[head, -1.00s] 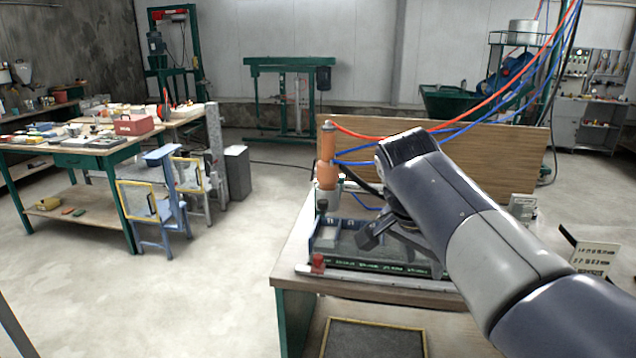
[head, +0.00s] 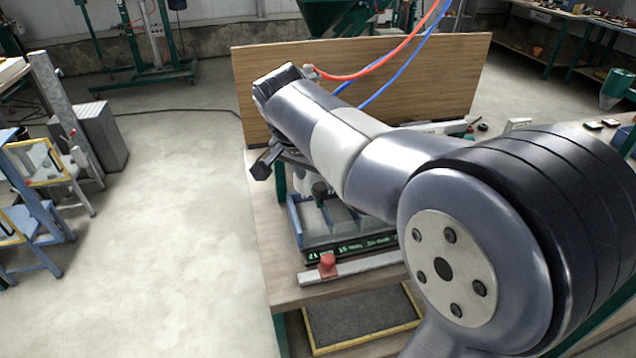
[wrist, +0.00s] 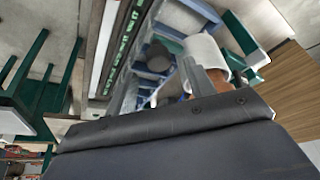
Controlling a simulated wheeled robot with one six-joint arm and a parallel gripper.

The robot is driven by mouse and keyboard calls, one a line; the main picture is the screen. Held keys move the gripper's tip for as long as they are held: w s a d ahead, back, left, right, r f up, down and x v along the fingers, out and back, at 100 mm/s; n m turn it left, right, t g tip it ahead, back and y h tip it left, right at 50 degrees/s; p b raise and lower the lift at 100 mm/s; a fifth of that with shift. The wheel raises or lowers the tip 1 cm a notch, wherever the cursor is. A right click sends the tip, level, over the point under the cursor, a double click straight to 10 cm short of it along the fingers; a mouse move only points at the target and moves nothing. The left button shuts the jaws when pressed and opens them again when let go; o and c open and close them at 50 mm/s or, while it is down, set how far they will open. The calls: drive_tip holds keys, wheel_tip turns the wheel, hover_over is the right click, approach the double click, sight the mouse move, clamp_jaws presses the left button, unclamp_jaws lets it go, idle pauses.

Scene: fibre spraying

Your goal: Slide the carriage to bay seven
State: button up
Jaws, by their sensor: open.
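A small red block (head: 327,263), which may be the carriage, sits near the left end of a pale rail (head: 372,266) along the front of the bench. A dark strip with green lettering (head: 345,250) runs behind the rail; I cannot read a bay seven on it. It also shows in the wrist view (wrist: 124,40). My gripper (head: 266,162) is open, above and behind the left part of the blue-edged tray (head: 293,222), apart from the red block. My arm hides the right side of the rail and strip.
A dark round knob (head: 321,190) stands over the tray. A wooden board (head: 440,80) rises behind the bench, with red and blue hoses (head: 385,62) above. A yellow-framed dark panel (head: 362,318) is below. Bare floor (head: 170,220) lies to the left.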

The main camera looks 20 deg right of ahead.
sight(319, 187)
drive_tip(key=shift+x, duration=1.9)
drive_tip(key=shift+c, duration=0.5)
clamp_jaws()
